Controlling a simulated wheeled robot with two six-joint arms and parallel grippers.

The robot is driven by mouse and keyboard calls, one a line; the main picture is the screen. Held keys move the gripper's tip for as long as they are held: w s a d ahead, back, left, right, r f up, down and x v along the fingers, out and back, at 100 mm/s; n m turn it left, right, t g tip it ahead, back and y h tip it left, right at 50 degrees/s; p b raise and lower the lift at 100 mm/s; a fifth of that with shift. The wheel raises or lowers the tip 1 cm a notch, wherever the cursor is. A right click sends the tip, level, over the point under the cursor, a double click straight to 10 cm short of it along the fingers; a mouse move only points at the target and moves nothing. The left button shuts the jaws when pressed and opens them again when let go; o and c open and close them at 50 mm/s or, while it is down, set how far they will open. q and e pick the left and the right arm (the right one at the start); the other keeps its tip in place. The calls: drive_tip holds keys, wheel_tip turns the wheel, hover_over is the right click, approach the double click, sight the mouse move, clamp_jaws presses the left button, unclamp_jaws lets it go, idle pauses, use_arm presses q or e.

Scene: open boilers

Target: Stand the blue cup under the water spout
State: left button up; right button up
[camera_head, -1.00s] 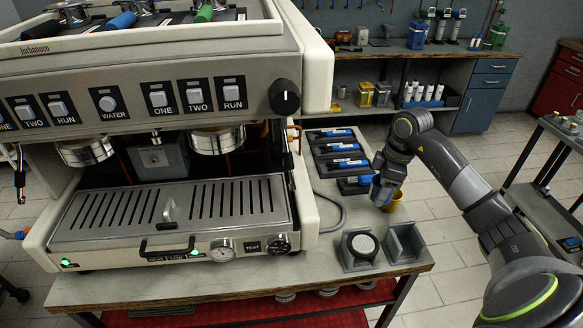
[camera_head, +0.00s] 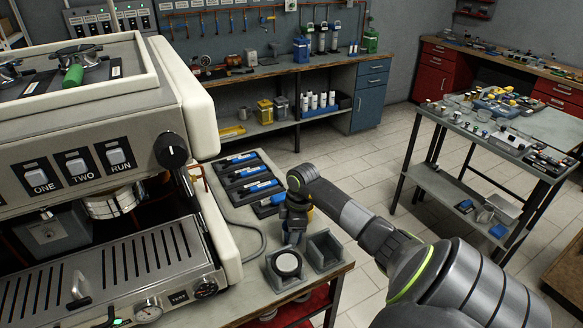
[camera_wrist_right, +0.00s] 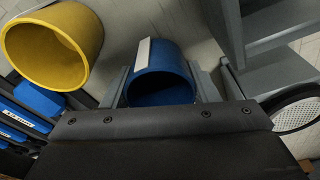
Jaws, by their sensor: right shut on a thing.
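The blue cup (camera_wrist_right: 162,80) shows in the right wrist view between the two fingers of my right gripper (camera_wrist_right: 163,88), which is shut on it. A pale strip runs along the cup's side. In the head view my right gripper (camera_head: 294,228) is at the right end of the machine's table, behind two grey holders, and mostly hides the cup. The coffee machine (camera_head: 100,120) is at the left. A small nozzle on the grey block (camera_head: 46,228) beside the group head looks like the water spout. My left gripper is not in view.
A yellow cup (camera_wrist_right: 52,45) is close to the left of the blue cup in the wrist view. A slotted drip tray (camera_head: 120,268) lies under the group head. Dark trays with blue-labelled items (camera_head: 250,182), a round-topped piece (camera_head: 286,264) and an empty grey holder (camera_head: 324,250) stand nearby.

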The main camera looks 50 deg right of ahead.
drive_tip(key=o, duration=1.1)
drive_tip(key=shift+f, duration=0.1)
drive_tip(key=shift+c, duration=0.2)
